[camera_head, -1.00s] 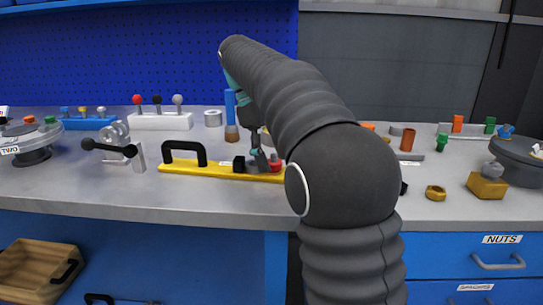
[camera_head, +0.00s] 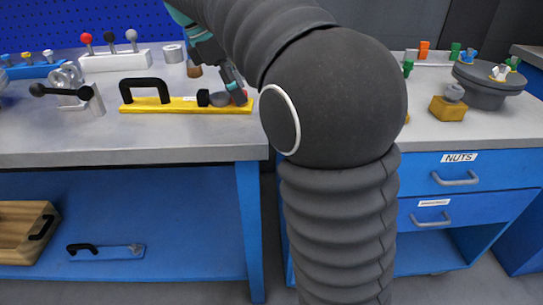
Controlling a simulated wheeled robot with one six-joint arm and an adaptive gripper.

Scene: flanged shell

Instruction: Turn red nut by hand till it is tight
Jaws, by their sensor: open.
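A yellow bar (camera_head: 165,106) with a black handle (camera_head: 146,86) lies on the left bench. At its right end are a black knob (camera_head: 203,97), a grey round part (camera_head: 220,100) and a small red part (camera_head: 241,98), which looks like the red nut. My gripper (camera_head: 235,84) points down at the red part, its fingertips just over or beside it and partly covering it. The gripper is open. I cannot tell whether a finger touches the red part. How the nut sits on its thread is too small to see.
My arm hides the middle of the bench. A white block with knobbed levers (camera_head: 115,61) and a black-handled crank (camera_head: 65,90) stand left. A grey round flanged shell (camera_head: 490,85) and a yellow block (camera_head: 448,109) stand right. Bare bench top lies before the bar.

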